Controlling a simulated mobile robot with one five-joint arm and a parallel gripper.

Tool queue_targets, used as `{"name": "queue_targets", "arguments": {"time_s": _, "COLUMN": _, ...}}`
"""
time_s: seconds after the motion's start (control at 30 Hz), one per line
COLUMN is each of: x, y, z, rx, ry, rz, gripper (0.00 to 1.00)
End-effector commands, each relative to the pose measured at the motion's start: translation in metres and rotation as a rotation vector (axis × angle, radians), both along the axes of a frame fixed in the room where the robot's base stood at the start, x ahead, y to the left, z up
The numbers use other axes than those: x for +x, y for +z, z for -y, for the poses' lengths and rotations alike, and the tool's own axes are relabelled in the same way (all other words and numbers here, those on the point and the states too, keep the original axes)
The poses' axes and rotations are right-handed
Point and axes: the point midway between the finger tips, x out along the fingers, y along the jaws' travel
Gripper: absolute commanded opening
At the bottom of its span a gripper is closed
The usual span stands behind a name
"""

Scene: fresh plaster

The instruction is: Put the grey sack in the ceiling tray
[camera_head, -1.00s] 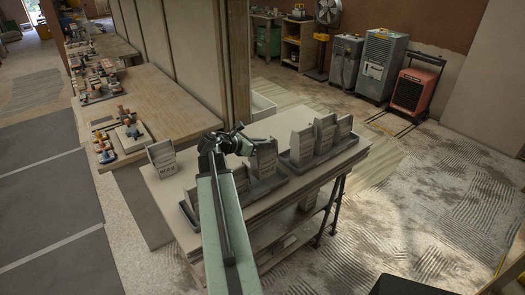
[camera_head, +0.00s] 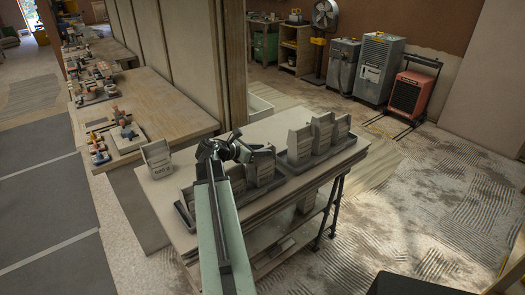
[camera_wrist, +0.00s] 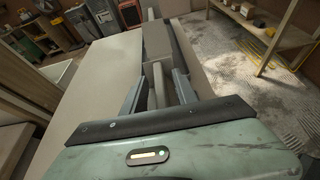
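Several grey sacks stand upright on the pale table (camera_head: 262,128) in the head view. One grey sack (camera_head: 157,158) stands alone at the left, outside the trays. Other sacks stand in a near dark tray (camera_head: 187,218), and a right-hand group (camera_head: 320,135) stands in a second dark tray (camera_head: 300,168). I cannot read which tray is the ceiling one. My gripper (camera_head: 240,150) is over the table above the near tray's sacks. In the wrist view my gripper (camera_wrist: 158,88) has its fingers spread, with a narrow grey sack (camera_wrist: 157,82) between or below them; contact is unclear.
A wooden workbench (camera_head: 165,100) with tools stands at the left, beside a wooden partition (camera_head: 195,50). A red heater (camera_head: 411,92) and grey machines (camera_head: 378,68) stand at the back right. Floor right of the table is mostly free.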

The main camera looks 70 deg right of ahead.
Motion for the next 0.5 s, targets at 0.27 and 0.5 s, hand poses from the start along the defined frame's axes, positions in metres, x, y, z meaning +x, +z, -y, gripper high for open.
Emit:
{"name": "queue_targets", "arguments": {"time_s": 0.27, "x": 0.007, "y": 0.013, "z": -0.013, "rx": 0.0, "ry": 0.002, "rz": 0.001, "gripper": 0.34}}
{"name": "queue_targets", "arguments": {"time_s": 0.5, "x": 0.037, "y": 0.038, "z": -0.06, "rx": -0.001, "ry": 0.002, "rz": -0.001, "gripper": 0.34}}
